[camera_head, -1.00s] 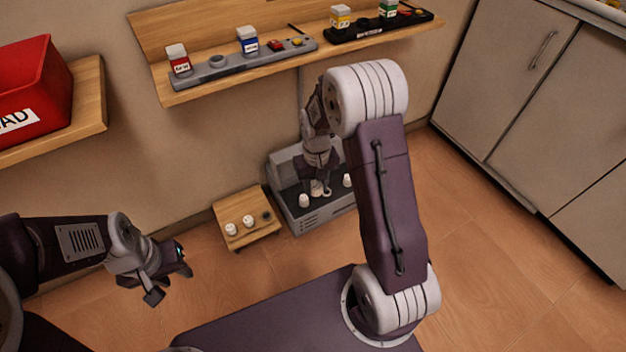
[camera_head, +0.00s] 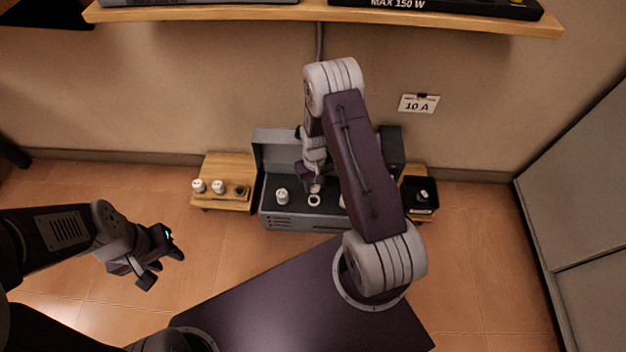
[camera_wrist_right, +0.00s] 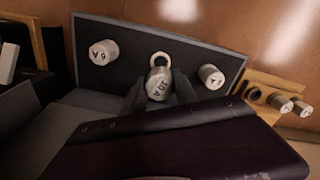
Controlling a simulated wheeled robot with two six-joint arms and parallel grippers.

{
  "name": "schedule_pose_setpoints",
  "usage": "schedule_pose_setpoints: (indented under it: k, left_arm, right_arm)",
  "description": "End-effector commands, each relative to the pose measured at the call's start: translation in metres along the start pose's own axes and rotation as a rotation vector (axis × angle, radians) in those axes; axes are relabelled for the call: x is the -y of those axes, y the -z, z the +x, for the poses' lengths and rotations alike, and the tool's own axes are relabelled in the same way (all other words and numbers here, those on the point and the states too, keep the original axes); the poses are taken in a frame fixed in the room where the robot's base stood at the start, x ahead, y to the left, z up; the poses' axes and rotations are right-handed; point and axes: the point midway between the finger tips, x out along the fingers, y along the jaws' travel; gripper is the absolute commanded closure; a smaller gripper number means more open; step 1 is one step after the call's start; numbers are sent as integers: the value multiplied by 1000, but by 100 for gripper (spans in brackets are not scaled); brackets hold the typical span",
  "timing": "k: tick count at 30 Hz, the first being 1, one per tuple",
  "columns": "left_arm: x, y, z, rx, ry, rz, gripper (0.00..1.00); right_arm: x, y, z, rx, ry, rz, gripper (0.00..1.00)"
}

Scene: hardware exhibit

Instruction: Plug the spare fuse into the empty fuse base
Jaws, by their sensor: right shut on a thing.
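The grey fuse box (camera_head: 290,222) stands open on the floor against the wall. Its dark panel has an empty fuse base, a pale ring (camera_head: 314,200), in the middle. The ring also shows in the wrist view (camera_wrist_right: 161,58). My right gripper (camera_wrist_right: 158,92) is shut on a white fuse marked 10 A (camera_wrist_right: 157,84). The fuse (camera_head: 315,187) is right by the ring and overlaps it in the wrist view; I cannot tell whether they touch. My left gripper (camera_head: 162,262) is open and empty over the floor at left.
Seated fuses flank the ring, one at left (camera_head: 282,196) and one at right (camera_wrist_right: 103,52). A low wooden stand (camera_head: 222,168) with two fuses is left of the box. A black tray (camera_head: 420,209) is at right. A sign (camera_head: 418,104) on the wall reads 10 A.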

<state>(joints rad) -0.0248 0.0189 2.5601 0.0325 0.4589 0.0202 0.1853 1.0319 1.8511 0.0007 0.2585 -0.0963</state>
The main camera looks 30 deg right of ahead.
Motion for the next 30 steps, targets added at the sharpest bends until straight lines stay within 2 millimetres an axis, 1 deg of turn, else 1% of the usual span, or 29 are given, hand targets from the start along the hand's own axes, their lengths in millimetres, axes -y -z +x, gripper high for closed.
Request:
schedule_pose_setpoints:
  k: [4,8,11,20,25,30]
  left_arm:
    - [0,0,0,0,0,0,64]
    - [0,0,6,0,0,0,64]
    - [0,-1,15,0,0,0,64]
    - [1,-5,50,0,0,0,64]
    - [1,-5,49,0,0,0,64]
    - [1,-5,49,0,0,0,64]
  right_arm:
    - [0,0,1,-1,0,0,100]
    - [0,0,6,-1,0,0,100]
    - [0,0,14,-1,0,0,100]
    - [0,0,48,-1,0,0,100]
    - [0,0,55,-1,0,0,100]
    - [0,0,55,-1,0,0,100]
